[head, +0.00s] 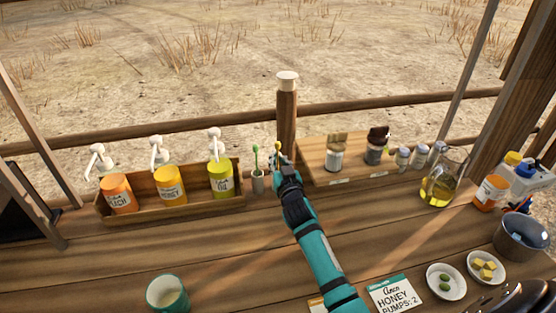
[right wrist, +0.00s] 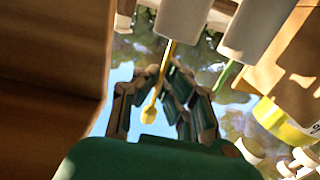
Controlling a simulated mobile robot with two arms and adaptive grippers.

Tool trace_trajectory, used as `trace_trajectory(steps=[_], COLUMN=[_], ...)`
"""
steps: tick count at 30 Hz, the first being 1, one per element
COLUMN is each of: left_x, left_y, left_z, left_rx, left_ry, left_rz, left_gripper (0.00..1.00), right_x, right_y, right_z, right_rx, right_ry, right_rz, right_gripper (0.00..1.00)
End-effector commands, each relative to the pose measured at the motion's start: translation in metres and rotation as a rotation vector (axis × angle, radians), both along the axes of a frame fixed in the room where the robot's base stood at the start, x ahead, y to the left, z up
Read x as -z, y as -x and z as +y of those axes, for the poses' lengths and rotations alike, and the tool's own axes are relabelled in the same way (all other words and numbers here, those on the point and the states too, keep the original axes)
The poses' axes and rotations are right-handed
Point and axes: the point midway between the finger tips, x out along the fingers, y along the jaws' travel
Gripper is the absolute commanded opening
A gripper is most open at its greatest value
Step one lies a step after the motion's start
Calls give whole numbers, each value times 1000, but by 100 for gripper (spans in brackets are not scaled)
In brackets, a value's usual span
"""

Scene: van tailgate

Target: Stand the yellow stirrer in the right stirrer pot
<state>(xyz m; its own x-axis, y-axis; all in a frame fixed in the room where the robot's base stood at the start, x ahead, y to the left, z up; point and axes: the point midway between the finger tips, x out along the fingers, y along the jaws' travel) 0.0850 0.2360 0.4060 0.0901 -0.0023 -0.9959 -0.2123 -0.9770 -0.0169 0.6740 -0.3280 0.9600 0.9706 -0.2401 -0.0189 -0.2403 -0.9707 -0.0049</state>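The yellow stirrer (right wrist: 151,108) shows in the right wrist view between my right gripper's fingers, with clear gaps beside its bulb end. Its shaft runs to the mouth of the right stirrer pot (right wrist: 184,14) and seems to stand inside it. In the head view the stirrer's yellow tip (head: 278,146) shows above my right gripper (head: 278,160), which hides the right pot. The fingers look spread and open (right wrist: 158,108). The left stirrer pot (head: 258,183) holds a green stirrer (head: 255,158). My left gripper is not in view.
A wooden tray (head: 170,213) with several pump bottles stands left of the pots. A wooden board (head: 312,165) with jars lies to the right, with a glass jug (head: 439,186) beyond. A teal mug (head: 168,294) and an order card (head: 396,294) are nearer. The counter's left middle is clear.

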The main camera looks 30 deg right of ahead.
Motion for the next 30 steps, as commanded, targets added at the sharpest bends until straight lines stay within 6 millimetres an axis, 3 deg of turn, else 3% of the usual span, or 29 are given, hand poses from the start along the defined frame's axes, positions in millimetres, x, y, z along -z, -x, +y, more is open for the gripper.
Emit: trace_trajectory(steps=[1, 6, 16, 20, 30], left_x=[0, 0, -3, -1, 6], left_y=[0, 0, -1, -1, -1], left_z=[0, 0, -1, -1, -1], left_rx=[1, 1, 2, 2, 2], left_ry=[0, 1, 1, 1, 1], left_rz=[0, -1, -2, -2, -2], left_gripper=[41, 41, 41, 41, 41], right_x=[-1, -1, -4, -1, -3], right_y=[0, 0, 2, 21, 90], right_z=[0, 0, 0, 5, 22], right_rx=[0, 0, 0, -1, 0], right_ry=[0, 0, 0, -2, -3], right_rz=[0, 0, 0, 0, -1], right_gripper=[8, 29, 29, 29, 29])
